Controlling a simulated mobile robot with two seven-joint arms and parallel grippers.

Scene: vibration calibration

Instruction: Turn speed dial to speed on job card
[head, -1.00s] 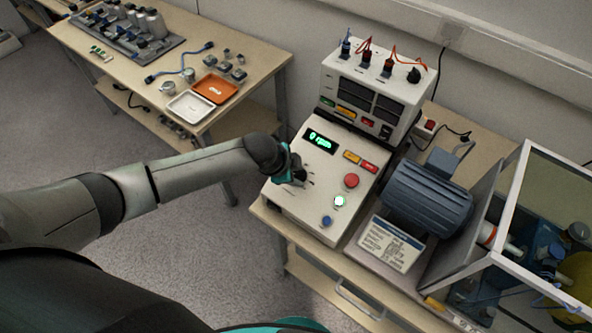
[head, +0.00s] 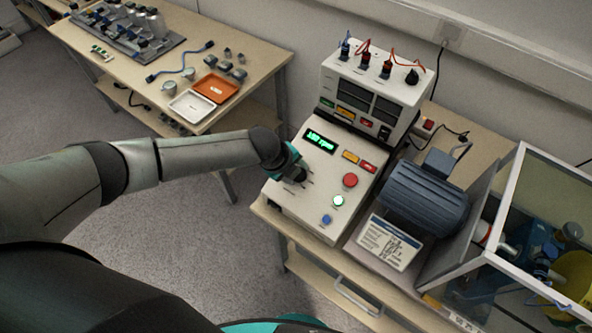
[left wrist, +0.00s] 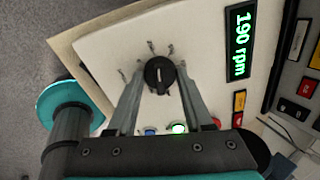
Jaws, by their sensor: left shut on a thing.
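The black speed dial (left wrist: 160,72) sits on the white sloped control panel (head: 302,212), with a pale pointer line on it and tick marks around it. My left gripper (head: 297,175) is shut on the dial; in the left wrist view its two fingers (left wrist: 160,88) close on either side of it. The green display (head: 319,141) is lit, and in the left wrist view it (left wrist: 241,41) reads 190 rpm. A printed card (head: 390,241), perhaps the job card, lies in front of the blue-grey motor (head: 427,197); its text is too small to read. My right gripper is not in view.
A red button (head: 350,180), a lit green button (head: 338,201) and a blue button (head: 326,219) are right of the dial. A meter unit with cables (head: 375,85) stands behind. A clear guard (head: 545,200) is at right. Trays (head: 216,88) lie on the left table.

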